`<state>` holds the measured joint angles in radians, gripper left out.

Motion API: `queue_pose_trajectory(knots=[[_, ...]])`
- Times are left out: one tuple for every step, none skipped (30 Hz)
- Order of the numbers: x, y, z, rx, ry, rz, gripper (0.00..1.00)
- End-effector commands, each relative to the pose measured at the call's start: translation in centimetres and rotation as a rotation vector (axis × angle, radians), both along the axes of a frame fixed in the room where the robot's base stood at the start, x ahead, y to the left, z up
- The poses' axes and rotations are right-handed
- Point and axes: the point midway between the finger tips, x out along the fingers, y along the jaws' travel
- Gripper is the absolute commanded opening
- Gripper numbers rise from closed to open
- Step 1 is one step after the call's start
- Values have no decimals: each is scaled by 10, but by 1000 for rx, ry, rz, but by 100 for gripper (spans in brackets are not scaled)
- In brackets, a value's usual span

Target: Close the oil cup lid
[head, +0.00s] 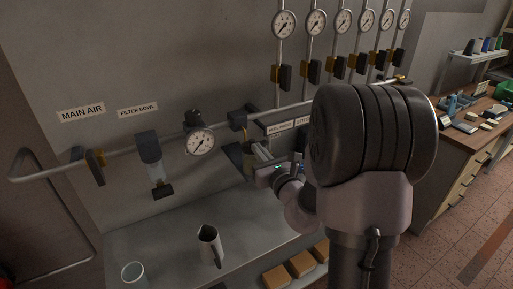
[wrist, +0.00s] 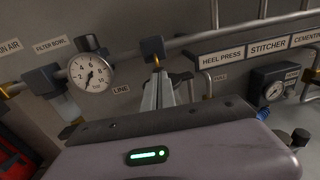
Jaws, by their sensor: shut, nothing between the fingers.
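In the wrist view, the shut fingers (wrist: 158,92) point toward the wall below a brass fitting (wrist: 152,50). The cup and lid cannot be made out there.
A pressure gauge (head: 200,141) and filter bowl (head: 157,170) hang left of my gripper. The air pipe (head: 110,154) runs along the wall. A jug (head: 209,245) and a cup (head: 133,273) stand on the grey bench (head: 175,235) below. A workbench (head: 465,145) stands right.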

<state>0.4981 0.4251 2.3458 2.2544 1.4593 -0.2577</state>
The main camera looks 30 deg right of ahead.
Motion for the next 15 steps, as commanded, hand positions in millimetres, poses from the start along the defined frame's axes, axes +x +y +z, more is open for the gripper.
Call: queue_pose_trajectory(knots=[[3, 0, 0, 0, 0, 1, 0], [4, 0, 0, 1, 0, 1, 0], [5, 0, 0, 1, 0, 1, 0], [6, 0, 0, 1, 0, 1, 0], [6, 0, 0, 1, 1, 1, 0], [6, 0, 0, 1, 1, 1, 0], [6, 0, 0, 1, 1, 0, 0], [6, 0, 0, 1, 1, 0, 0], [6, 0, 0, 1, 1, 0, 0], [6, 0, 0, 1, 1, 0, 0], [6, 0, 0, 1, 0, 0, 0], [6, 0, 0, 1, 1, 1, 0], [7, 0, 1, 1, 1, 1, 0], [9, 1, 1, 1, 1, 1, 0], [13, 2, 1, 1, 1, 1, 0]])
